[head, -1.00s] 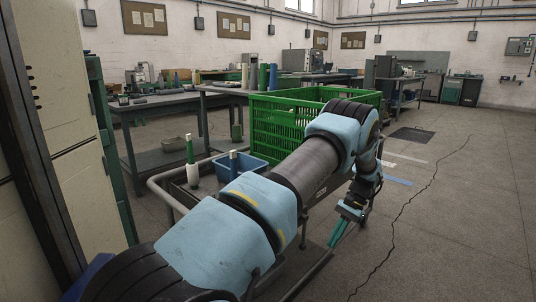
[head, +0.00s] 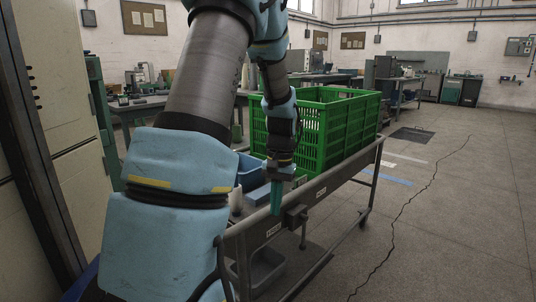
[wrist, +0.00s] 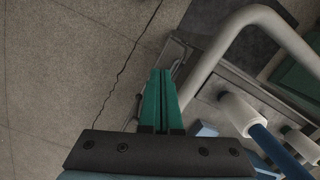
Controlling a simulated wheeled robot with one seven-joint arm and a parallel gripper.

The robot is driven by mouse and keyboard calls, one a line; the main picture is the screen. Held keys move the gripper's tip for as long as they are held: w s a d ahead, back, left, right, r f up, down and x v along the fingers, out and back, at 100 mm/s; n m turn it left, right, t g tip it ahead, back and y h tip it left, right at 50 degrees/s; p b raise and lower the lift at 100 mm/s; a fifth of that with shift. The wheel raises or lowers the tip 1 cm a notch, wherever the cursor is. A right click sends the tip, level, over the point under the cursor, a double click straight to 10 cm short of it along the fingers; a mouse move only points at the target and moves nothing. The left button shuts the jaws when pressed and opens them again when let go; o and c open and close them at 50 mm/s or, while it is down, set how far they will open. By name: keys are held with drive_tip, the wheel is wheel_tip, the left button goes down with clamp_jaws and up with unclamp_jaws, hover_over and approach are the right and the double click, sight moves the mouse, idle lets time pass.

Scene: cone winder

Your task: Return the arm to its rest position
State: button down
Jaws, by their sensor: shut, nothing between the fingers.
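My gripper (head: 276,205) points down, with its teal fingers just in front of the cart's near rim in the head view. My arm is raised and bent, with its upper links crossing the top of the view. In the wrist view the fingers of my gripper (wrist: 161,82) lie side by side, shut and empty. Beyond them are bare floor and the edge of the cart.
A grey cart (head: 330,182) carries a green crate (head: 345,130) and a blue bin (head: 250,170), partly hidden by my arm. In the wrist view a pale rail (wrist: 240,25) and white-based bobbins (wrist: 238,110) are at right. Open floor (head: 450,220) lies to the right.

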drive_tip(key=s+a+r+n+t+h, duration=0.1)
drive_tip(key=s+a+r+n+t, duration=0.25)
drive_tip(key=s+a, duration=0.7)
drive_tip(key=w+d+p+v, duration=0.1)
drive_tip(key=p+v, duration=0.9)
drive_tip(key=p, duration=0.1)
drive_tip(key=w+d+p+v, duration=0.1)
drive_tip(key=w+p+v, duration=0.1)
drive_tip(key=p+v, duration=0.8)
wheel_tip(320, 180, up, 2)
drive_tip(key=shift+s+r+m+g+p, duration=0.15)
drive_tip(key=shift+s+m+g+p, duration=0.05)
drive_tip(key=shift+m+g+p, duration=0.2)
drive_tip(key=shift+d, duration=0.15)
